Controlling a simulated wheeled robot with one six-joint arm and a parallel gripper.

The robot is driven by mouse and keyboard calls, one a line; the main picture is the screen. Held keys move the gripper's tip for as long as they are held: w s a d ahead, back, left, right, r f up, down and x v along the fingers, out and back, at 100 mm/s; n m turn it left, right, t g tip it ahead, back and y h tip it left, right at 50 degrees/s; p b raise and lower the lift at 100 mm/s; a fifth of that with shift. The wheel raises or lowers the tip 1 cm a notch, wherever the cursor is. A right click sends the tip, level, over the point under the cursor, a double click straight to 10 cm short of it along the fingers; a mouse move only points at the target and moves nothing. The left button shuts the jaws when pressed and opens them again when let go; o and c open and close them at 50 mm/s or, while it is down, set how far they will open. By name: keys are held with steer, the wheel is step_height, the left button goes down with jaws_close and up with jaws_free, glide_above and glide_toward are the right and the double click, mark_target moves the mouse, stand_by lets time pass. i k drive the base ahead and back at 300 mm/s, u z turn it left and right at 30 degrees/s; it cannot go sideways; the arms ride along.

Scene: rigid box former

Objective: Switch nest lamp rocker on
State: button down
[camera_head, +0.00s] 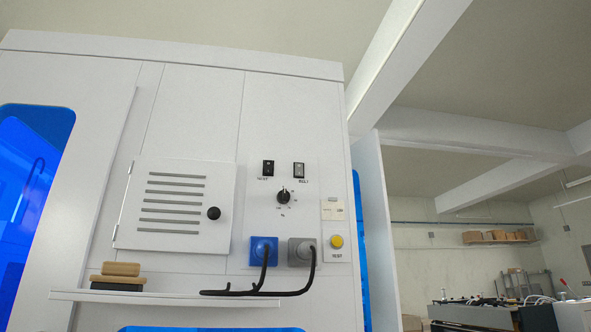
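A panel on the white machine front carries two small rocker switches side by side. The left rocker (268,167) is black, and the label under it looks like "NEST" or "TEST", too small to read surely. The right rocker (298,170) has a greyer face, and its label is unclear. I cannot tell from here which way either rocker is tipped. No lamp that is clearly the nest lamp shows. My gripper is not in view.
Below the rockers are a black rotary knob (283,197), a blue socket (263,251) and a grey socket (301,251) with black cables, and a yellow button (336,241). A louvred door (177,206) is at left. A ledge (120,297) bearing a brush-like block (119,275) runs below.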

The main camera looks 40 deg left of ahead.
mark_target(268, 165)
steer(key=k, duration=0.9)
steer(key=u, duration=1.1)
steer(key=i, duration=0.5)
steer(key=u, duration=0.1)
